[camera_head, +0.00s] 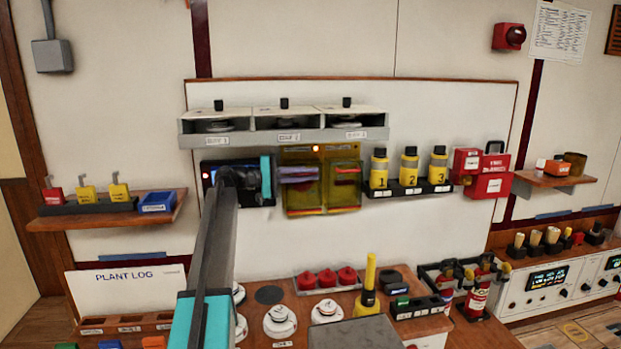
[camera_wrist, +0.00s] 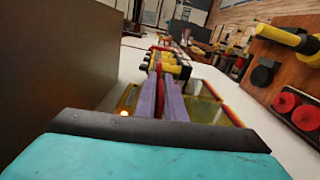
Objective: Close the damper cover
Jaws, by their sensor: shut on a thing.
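A yellow translucent cover pair is mounted on the wall board, with a left cover (camera_head: 303,199) and a right cover (camera_head: 345,190). No readable label shows which is the damper cover. My gripper (camera_head: 300,174) comes from the left, its lavender fingers across the left cover. In the wrist view the fingers (camera_wrist: 163,98) are close together, with a narrow red part (camera_wrist: 158,72) between their far ends. They look shut on this red part of the left cover. The fingers hide part of that cover, and its exact angle is unclear.
Grey open bins (camera_head: 285,135) hang above. Yellow numbered bottles (camera_head: 410,168) stand in a rack to the right. Below are red knobs (camera_head: 327,279) on the bench; the wall beneath the covers is clear.

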